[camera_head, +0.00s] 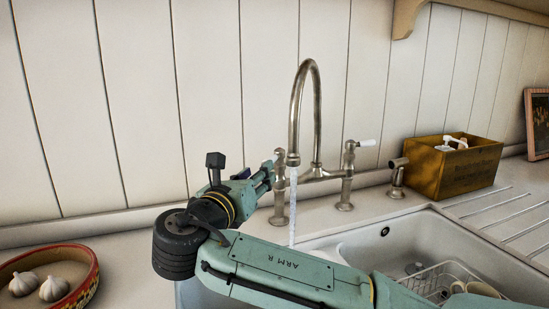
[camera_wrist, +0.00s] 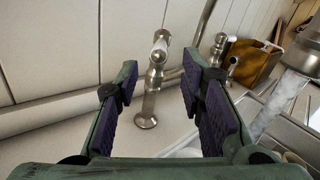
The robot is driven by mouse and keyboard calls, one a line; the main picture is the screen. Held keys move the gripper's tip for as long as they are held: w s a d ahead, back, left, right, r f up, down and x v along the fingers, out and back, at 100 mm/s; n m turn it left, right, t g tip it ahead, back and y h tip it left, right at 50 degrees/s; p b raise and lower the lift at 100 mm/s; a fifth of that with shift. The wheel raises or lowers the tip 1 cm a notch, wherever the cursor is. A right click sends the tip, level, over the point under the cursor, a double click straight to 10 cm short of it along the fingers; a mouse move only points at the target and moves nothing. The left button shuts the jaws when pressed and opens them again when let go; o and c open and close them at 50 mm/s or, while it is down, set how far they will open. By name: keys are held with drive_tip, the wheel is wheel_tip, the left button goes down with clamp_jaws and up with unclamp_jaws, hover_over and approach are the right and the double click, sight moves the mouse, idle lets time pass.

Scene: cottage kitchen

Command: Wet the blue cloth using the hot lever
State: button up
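The brass-grey tap (camera_head: 316,110) has a tall curved spout, and water (camera_head: 293,205) runs down from it. The left lever (camera_head: 279,153), on the left valve post, shows partly behind my gripper (camera_head: 268,172). In the wrist view, my gripper (camera_wrist: 160,92) is open, with purple pads spread wide. The left valve post (camera_wrist: 153,85) and its lever (camera_wrist: 160,42) show in the gap between the fingers, apart from both pads. The running water also shows at the right of the wrist view (camera_wrist: 270,108). I cannot make out the blue cloth in either view.
The right lever (camera_head: 363,143) is on the other post. A white sink (camera_head: 350,237) with a dish rack (camera_head: 440,279) lies below, partly hidden by my arm. A wooden box (camera_head: 455,170) stands at right, and a garlic bowl (camera_head: 88,275) at left. The wall is close behind the tap.

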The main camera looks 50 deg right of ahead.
sight(274, 159)
drive_tip(key=p+x, duration=0.1)
drive_tip(key=x, duration=0.9)
drive_tip(key=shift+c, duration=0.5)
drive_tip(key=shift+s, duration=0.1)
clamp_jaws()
